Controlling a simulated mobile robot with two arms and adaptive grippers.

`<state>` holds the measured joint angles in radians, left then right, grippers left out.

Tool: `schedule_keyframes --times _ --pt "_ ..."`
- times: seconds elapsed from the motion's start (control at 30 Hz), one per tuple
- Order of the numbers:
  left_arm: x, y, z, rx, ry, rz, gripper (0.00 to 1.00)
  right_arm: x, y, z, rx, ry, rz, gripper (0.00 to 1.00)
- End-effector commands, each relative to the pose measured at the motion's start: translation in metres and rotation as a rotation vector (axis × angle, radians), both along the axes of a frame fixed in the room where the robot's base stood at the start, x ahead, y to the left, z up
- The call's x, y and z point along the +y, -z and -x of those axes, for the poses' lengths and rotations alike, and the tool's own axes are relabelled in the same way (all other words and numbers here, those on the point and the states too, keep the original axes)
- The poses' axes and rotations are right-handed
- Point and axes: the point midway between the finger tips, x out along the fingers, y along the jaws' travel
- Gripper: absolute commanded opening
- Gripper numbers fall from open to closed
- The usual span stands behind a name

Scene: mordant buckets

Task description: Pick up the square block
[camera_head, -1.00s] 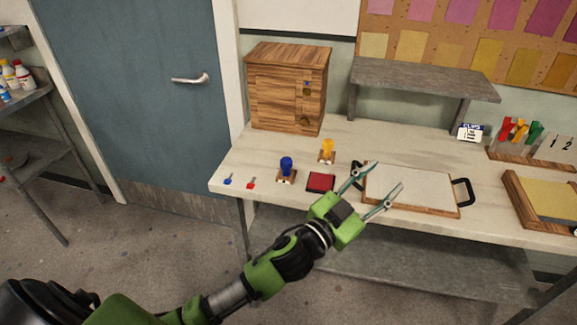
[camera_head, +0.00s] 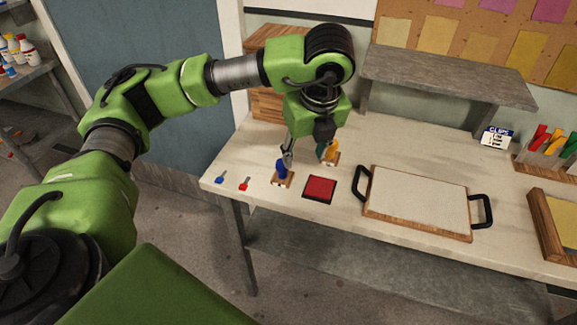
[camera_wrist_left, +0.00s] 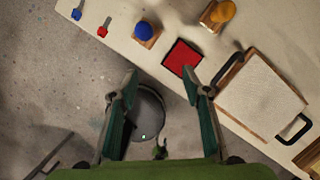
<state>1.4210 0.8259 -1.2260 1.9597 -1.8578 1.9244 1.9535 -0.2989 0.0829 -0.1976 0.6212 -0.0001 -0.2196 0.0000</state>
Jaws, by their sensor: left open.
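Two handled blocks stand on the table. One has a blue knob on a square wooden base (camera_head: 283,179); it also shows in the wrist view (camera_wrist_left: 145,32). The other has a yellow knob on a wooden base (camera_head: 332,158), partly hidden by my gripper in the head view; its base looks longer in the wrist view (camera_wrist_left: 216,15). My left gripper (camera_head: 305,158) points down, open and empty. Its fingers overlap both knobs in the head view, but in the wrist view (camera_wrist_left: 160,75) they lie short of the blocks, over the floor by the table edge. My right gripper is not in view.
A red pad (camera_head: 319,188) lies right of the blue-knobbed block. A handled tray (camera_head: 415,202) is further right. Small blue (camera_head: 221,177) and red (camera_head: 244,184) pieces lie left. A wooden cabinet (camera_head: 262,104) and a raised shelf (camera_head: 450,78) stand behind.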

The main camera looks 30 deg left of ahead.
Motion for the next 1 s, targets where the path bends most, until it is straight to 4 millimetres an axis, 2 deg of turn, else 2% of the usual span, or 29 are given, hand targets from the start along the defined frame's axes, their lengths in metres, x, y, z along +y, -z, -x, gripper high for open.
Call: schedule_keyframes --times 0.07,0.17,0.6,0.83,1.0 --pt "0.022 -0.013 -0.002 -0.029 -0.064 -0.065 0.44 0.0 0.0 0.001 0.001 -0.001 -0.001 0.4" --pt "0.035 -0.015 -0.003 -0.044 -0.102 -0.1 0.44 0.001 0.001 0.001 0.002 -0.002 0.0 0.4" --pt "0.055 0.046 -0.014 -0.04 -0.105 -0.101 0.44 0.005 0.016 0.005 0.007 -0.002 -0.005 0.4" --pt "0.061 0.06 -0.019 -0.043 -0.103 -0.102 0.44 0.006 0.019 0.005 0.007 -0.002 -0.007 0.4" --pt "0.067 0.072 -0.019 -0.04 -0.104 -0.104 0.44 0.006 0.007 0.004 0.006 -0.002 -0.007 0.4"
